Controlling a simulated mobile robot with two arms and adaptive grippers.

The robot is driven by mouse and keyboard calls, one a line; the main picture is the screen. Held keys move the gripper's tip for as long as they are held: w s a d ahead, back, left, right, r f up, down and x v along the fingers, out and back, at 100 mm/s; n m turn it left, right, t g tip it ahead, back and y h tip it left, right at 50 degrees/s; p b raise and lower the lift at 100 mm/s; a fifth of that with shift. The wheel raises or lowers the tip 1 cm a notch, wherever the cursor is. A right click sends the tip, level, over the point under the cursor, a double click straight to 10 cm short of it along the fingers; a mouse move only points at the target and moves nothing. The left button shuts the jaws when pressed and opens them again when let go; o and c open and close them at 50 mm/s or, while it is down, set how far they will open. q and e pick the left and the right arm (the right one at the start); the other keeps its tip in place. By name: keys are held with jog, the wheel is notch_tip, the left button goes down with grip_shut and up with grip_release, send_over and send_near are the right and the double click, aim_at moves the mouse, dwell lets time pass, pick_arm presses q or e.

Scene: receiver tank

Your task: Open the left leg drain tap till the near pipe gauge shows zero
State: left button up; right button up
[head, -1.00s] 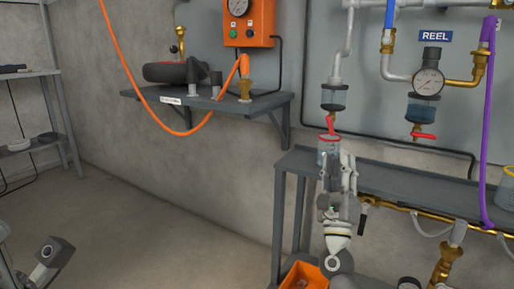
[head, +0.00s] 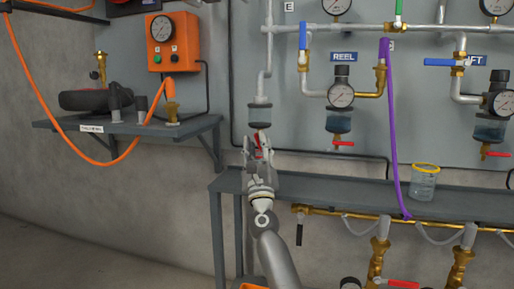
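My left gripper is not in view.
A grey shelf (head: 330,185) runs below the panel, with a yellow-rimmed clear jar (head: 425,183) on it. A REEL gauge (head: 340,95), a purple hose (head: 391,130) and other red taps are to the right. An orange gauge box (head: 174,45) is at left.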

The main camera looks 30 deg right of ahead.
jog(key=shift+w+d+r, duration=0.1)
jog(key=shift+w+r, duration=0.05)
jog(key=shift+r, duration=0.05)
grip_shut()
dwell(0.3)
